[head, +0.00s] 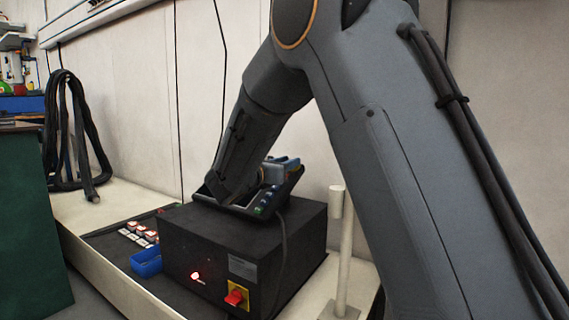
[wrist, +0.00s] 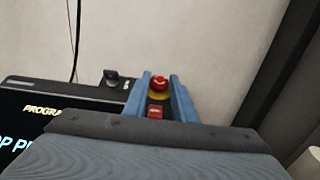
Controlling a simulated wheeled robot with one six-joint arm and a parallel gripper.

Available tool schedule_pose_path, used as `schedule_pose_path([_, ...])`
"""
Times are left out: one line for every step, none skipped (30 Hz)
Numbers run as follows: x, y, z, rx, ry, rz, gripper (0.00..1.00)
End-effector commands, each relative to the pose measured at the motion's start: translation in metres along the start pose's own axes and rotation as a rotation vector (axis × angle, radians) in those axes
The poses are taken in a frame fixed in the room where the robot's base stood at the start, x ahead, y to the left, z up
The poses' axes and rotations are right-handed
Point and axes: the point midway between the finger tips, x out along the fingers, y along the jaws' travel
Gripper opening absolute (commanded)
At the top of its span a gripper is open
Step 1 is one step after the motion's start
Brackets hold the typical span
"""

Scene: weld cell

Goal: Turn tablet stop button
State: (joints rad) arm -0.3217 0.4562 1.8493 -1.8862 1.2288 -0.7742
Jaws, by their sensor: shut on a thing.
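The tablet (head: 233,209) rests tilted on top of a black box, partly hidden by my arm in the head view. In the wrist view its dark screen (wrist: 40,115) shows cut-off yellow and pale text. The red round stop button (wrist: 159,83) on a yellow base sits at the tablet's upper edge. My gripper (wrist: 160,77) has its two blue fingers on either side of the stop button and is shut on it. The blue fingers also show over the tablet in the head view (head: 284,164). A red square switch (wrist: 156,110) lies between the fingers, nearer me.
The black box (head: 205,255) has a lit red lamp (head: 196,276) and a red rotary switch (head: 236,297) on its front. A blue bin (head: 146,262) and several small red-and-white blocks (head: 137,233) lie left of it. A white post (head: 344,250) stands to its right.

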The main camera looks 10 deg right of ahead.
Motion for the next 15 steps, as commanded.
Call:
schedule_pose_path([-0.0004, 0.0012, 0.0002, 0.002, 0.0, -0.001, 0.02])
schedule_pose_path([-0.0004, 0.0013, 0.0002, 0.003, 0.0, -0.005, 0.02])
schedule_pose_path([-0.0006, 0.0016, 0.0, 0.006, 0.001, -0.012, 0.02])
schedule_pose_path([-0.0006, 0.002, 0.0001, 0.01, 0.001, -0.019, 0.02])
schedule_pose_path([-0.0006, 0.0025, 0.0003, 0.014, 0.001, -0.026, 0.02])
schedule_pose_path([-0.0007, 0.003, 0.0009, 0.021, 0.001, -0.039, 0.02])
schedule_pose_path([-0.0008, 0.0031, 0.0008, 0.027, 0.001, -0.052, 0.02])
schedule_pose_path([-0.0006, 0.0038, 0.0009, 0.033, 0.001, -0.065, 0.02])
schedule_pose_path([-0.0007, 0.0041, 0.0014, 0.044, 0.001, -0.085, 0.02])
schedule_pose_path([-0.0006, 0.0047, 0.0015, 0.052, 0.001, -0.102, 0.02])
schedule_pose_path([-0.0006, 0.0052, 0.0016, 0.061, 0.001, -0.119, 0.02])
schedule_pose_path([-0.0005, 0.0059, 0.0019, 0.075, 0.001, -0.145, 0.02])
schedule_pose_path([-0.0005, 0.0064, 0.0021, 0.086, 0.001, -0.165, 0.02])
schedule_pose_path([-0.0005, 0.0069, 0.0021, 0.095, 0.001, -0.185, 0.02])
schedule_pose_path([-0.0004, 0.0077, 0.0025, 0.11, 0.001, -0.213, 0.02])
